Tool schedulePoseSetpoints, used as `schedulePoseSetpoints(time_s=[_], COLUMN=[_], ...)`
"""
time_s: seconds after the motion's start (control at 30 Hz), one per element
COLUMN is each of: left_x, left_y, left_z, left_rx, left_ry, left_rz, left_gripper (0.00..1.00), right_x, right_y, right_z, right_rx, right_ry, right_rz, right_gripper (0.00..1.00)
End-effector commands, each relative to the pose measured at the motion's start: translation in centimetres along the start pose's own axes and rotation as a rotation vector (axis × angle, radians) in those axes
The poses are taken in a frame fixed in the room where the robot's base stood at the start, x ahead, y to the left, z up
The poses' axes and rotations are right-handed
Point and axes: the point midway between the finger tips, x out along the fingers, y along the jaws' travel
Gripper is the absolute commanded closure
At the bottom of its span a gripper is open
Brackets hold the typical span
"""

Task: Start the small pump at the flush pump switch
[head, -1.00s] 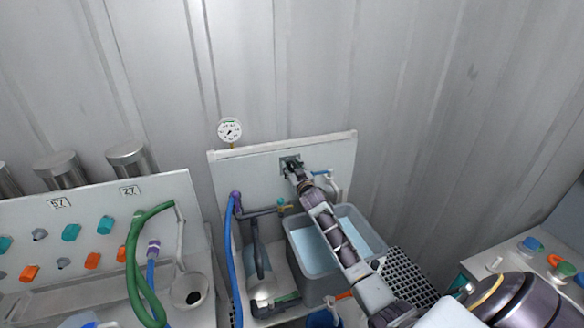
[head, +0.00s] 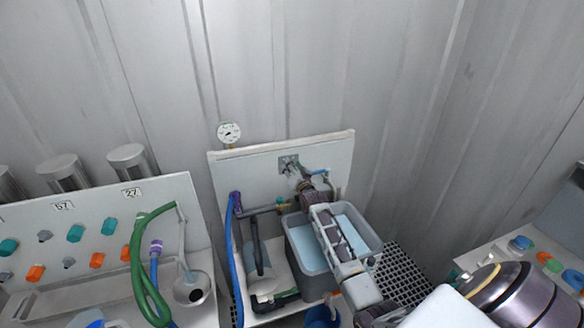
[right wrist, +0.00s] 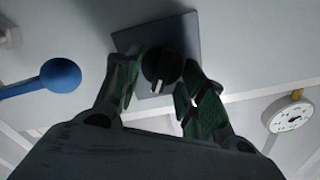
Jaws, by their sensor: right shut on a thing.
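The flush pump switch has a square grey plate (head: 289,162) on the upright white panel; its round black knob (right wrist: 162,66) shows in the right wrist view with a white mark pointing down in that picture. My right gripper (right wrist: 160,82) is shut on the knob, one finger on each side. In the head view my right gripper (head: 301,180) is at the lower edge of the plate and hides the knob. My left gripper is not in view.
A grey tub of water (head: 305,262) stands below my right arm. A pressure gauge (head: 229,133) tops the panel. A blue-handled valve (right wrist: 60,76) is beside the switch. On the left, a green hose (head: 137,255) hangs by a white cup (head: 193,290).

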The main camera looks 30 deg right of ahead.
Motion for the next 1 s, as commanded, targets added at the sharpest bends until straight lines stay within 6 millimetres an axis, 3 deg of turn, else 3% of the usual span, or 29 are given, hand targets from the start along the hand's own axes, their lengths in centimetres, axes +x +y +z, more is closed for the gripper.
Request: schedulePoseSetpoints(time_s=[0.37, 0.4, 0.53, 1.0], left_x=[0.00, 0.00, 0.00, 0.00], left_y=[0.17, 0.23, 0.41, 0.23], left_z=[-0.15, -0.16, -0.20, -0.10], left_rx=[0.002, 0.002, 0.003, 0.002], left_ry=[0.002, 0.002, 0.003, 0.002], left_rz=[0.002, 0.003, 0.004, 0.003], left_gripper=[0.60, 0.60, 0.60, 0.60], right_x=[-0.02, -0.02, -0.01, -0.24], right_y=[0.06, 0.06, 0.05, 0.04], right_z=[0.10, 0.10, 0.08, 0.05], right_rx=[0.011, 0.011, 0.011, 0.009], right_ry=[-0.001, -0.001, -0.001, 0.000], right_rz=[0.001, 0.001, 0.001, 0.000], right_gripper=[0.83, 0.58, 0.42, 0.42])
